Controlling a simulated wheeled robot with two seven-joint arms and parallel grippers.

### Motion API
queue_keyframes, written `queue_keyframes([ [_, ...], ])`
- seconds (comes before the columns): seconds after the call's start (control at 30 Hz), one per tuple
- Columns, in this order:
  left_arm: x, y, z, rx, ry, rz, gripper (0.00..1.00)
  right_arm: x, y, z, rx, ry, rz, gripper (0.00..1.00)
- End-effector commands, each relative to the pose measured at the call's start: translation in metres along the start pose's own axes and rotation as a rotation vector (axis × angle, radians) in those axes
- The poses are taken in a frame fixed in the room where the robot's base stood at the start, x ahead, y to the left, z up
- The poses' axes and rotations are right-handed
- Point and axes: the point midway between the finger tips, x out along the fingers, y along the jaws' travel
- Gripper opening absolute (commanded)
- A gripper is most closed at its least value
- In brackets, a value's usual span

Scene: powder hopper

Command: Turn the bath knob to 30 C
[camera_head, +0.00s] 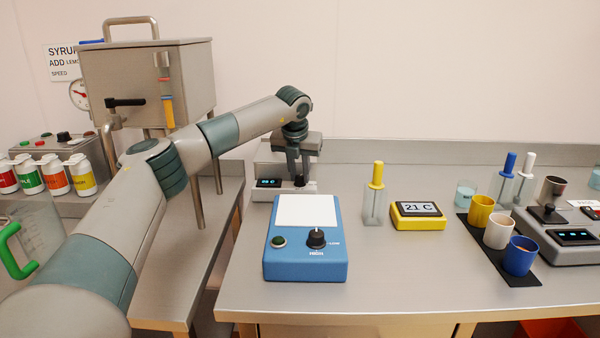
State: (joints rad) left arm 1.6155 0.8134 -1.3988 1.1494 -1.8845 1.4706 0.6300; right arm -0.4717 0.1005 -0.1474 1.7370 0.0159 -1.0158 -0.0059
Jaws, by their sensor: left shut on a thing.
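The bath (262,170) is a grey unit at the back of the steel counter, left of centre. Its small dark display (268,183) shows glowing digits too small to read surely. The dark bath knob (299,182) is on its front, right of the display. My left gripper (298,174) points down over the front of the bath and is shut on the knob. The fingers and arm hide part of the knob and much of the bath. My right gripper is not in view.
A blue box (306,270) with a black knob (317,238) stands in front of the bath. The front centre counter is clear.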

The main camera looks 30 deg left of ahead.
Motion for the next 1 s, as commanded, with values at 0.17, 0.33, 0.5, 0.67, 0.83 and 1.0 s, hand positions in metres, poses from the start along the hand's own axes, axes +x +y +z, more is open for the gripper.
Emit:
queue_keyframes([
  [0.17, -0.0003, 0.0006, 0.0000, 0.025, -0.001, -0.010, 0.00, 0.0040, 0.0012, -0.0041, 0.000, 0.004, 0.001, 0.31],
  [0.33, -0.0001, 0.0006, 0.0000, 0.028, -0.001, -0.011, 0.00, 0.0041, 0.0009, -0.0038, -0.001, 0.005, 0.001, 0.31],
  [0.5, -0.0001, 0.0005, 0.0000, 0.027, -0.001, -0.010, 0.26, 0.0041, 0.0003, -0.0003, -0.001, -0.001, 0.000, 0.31],
  [0.67, -0.0001, 0.0004, 0.0000, 0.026, -0.001, -0.010, 0.29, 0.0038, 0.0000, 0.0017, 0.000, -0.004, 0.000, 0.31],
  [0.83, -0.0003, 0.0003, 0.0000, 0.026, -0.001, -0.011, 0.29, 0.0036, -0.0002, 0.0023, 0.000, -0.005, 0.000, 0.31],
  [1.0, -0.0060, 0.0001, 0.0004, 0.026, -0.002, -0.012, 0.29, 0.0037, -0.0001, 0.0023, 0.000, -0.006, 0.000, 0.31],
])
